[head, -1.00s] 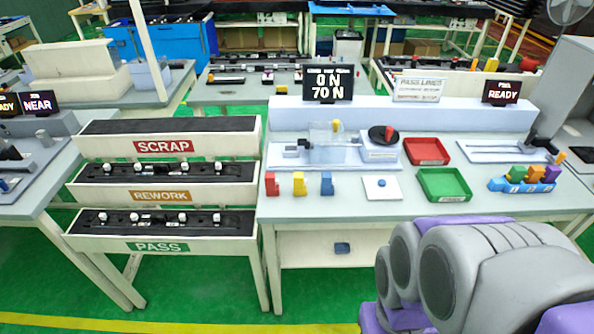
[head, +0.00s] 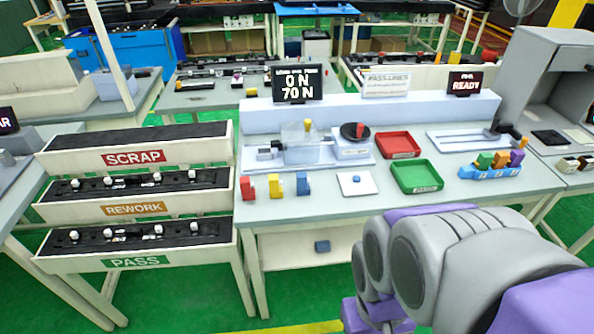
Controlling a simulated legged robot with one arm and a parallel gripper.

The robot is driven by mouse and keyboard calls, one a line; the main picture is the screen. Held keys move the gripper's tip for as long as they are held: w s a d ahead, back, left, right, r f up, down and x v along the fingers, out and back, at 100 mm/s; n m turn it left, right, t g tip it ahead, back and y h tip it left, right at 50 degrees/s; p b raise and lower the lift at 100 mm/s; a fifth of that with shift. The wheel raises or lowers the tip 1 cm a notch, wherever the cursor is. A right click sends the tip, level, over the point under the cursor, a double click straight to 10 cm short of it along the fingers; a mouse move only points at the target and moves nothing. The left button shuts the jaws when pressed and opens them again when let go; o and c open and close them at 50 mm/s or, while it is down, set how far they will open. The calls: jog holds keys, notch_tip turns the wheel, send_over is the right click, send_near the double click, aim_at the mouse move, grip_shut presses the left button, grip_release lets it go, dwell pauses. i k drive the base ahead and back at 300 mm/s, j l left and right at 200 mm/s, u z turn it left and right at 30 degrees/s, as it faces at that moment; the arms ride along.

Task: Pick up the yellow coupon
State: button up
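A small yellow coupon block (head: 274,187) stands on the front left part of the grey workbench (head: 330,213). It sits between a red block (head: 248,188) on its left and a blue block (head: 303,184) on its right, with small gaps. My folded grey and purple arm fills the lower right of the head view, apart from the coupon. The fingers of my gripper cannot be made out, and nothing held is seen.
A white pad (head: 356,184), green tray (head: 417,189) and red tray (head: 398,145) lie right of the blocks. A clear-covered fixture (head: 305,152) stands behind them. The SCRAP, REWORK and PASS racks (head: 135,205) stand left of the bench. Green floor is open in front.

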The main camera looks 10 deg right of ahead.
aim_at(276, 192)
jog(key=i+l+u, duration=0.1)
jog(key=l+u, duration=0.7)
jog(key=l, duration=0.2)
jog(key=l+u, duration=0.4)
jog(key=l, duration=0.15)
